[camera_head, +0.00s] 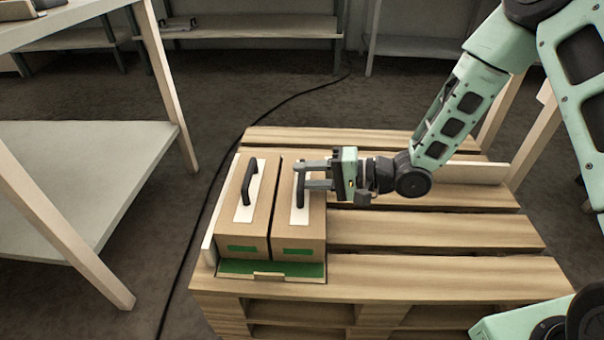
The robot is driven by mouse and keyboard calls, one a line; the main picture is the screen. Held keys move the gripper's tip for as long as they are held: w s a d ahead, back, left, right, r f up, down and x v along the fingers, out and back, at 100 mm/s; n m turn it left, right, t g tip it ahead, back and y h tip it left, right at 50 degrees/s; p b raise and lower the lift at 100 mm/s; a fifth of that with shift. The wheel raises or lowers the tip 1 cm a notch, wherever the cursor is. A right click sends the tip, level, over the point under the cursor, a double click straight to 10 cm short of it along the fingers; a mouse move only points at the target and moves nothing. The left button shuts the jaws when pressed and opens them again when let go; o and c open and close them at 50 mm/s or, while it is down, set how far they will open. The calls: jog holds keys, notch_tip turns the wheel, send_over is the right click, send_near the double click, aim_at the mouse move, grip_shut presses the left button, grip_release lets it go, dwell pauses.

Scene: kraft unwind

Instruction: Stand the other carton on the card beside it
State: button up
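Two brown cartons stand side by side on the pallet, the left carton (262,215) and the right carton (312,222). Each has a white top plate, a dark handle and a green front label. The left handle (248,182) is clear; the right handle (304,190) is partly covered by my gripper (316,174). My gripper points left over the right carton's top, its two fingers visibly apart at the handle. I cannot tell whether they touch it. A green card (240,267) shows along the front of both cartons; the cartons hide the rest.
The wooden pallet (430,229) has bare slats right of the cartons. A pale upright board (211,225) edges the left carton, and a low wooden strip (475,172) lies at the back right. A table (85,160) stands left. A black cable (199,215) runs along the floor.

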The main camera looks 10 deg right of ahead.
jog(key=p+v, duration=0.3)
jog(key=v, duration=0.7)
jog(key=a+r+n+h, duration=0.35)
jog(key=n+h, duration=0.25)
jog(key=h, duration=0.4)
jog(key=s+r+n+g+h, duration=0.2)
jog(key=s+r, duration=0.2)
jog(key=s, duration=0.7)
jog(key=s+r+n+g+h, duration=0.2)
jog(key=s+r, duration=0.3)
jog(key=s, duration=0.7)
jog(key=shift+n+g, duration=0.5)
jog(key=shift+g, duration=0.1)
jog(key=shift+a+r+p, duration=0.1)
jog(key=shift+a+p, duration=0.05)
jog(key=shift+p, duration=0.15)
notch_tip(320, 180, up, 31)
jog(key=p, duration=3.1)
jog(key=shift+r, duration=0.15)
